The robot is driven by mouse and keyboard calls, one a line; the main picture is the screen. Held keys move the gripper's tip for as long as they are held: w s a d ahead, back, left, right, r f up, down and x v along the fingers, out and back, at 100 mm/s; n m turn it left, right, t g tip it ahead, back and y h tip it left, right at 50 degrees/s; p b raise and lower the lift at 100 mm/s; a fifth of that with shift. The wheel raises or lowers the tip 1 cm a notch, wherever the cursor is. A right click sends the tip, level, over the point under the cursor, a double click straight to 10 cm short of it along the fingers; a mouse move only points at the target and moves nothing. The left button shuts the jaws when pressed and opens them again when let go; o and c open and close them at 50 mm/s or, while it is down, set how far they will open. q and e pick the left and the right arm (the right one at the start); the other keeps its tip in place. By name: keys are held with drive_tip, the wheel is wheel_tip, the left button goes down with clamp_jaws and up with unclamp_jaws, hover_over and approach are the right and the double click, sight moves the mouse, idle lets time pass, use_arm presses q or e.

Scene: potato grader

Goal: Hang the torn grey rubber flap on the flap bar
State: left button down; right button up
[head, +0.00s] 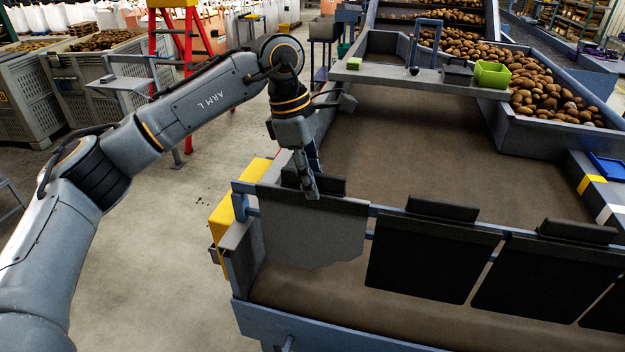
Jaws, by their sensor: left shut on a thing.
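The torn grey rubber flap (310,228) hangs upright with a ragged lower edge at the left end of the row of flaps. My left gripper (310,190) comes down from above and is shut on the flap's top edge, next to a dark strip there. The blue flap bar (373,210) shows between the grey flap and the black flap (432,257) to its right. The grey flap covers the bar behind it, so I cannot tell whether it rests on the bar or is just held against it. My right gripper is not in view.
More black flaps (547,275) hang to the right. The brown belt (420,135) lies behind the bar. A yellow guard (228,218) stands at the left end. Potatoes (545,90), a green bin (491,74) and a grey shelf (425,80) are farther back. Open floor lies left.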

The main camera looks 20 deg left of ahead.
use_arm(q)
drive_tip(key=shift+w+r+p, duration=0.1)
drive_tip(key=shift+r+p, duration=0.7)
drive_tip(key=shift+r, duration=0.7)
drive_tip(key=s+b, duration=0.4)
drive_tip(key=s, duration=0.6)
drive_tip(key=shift+b, duration=0.4)
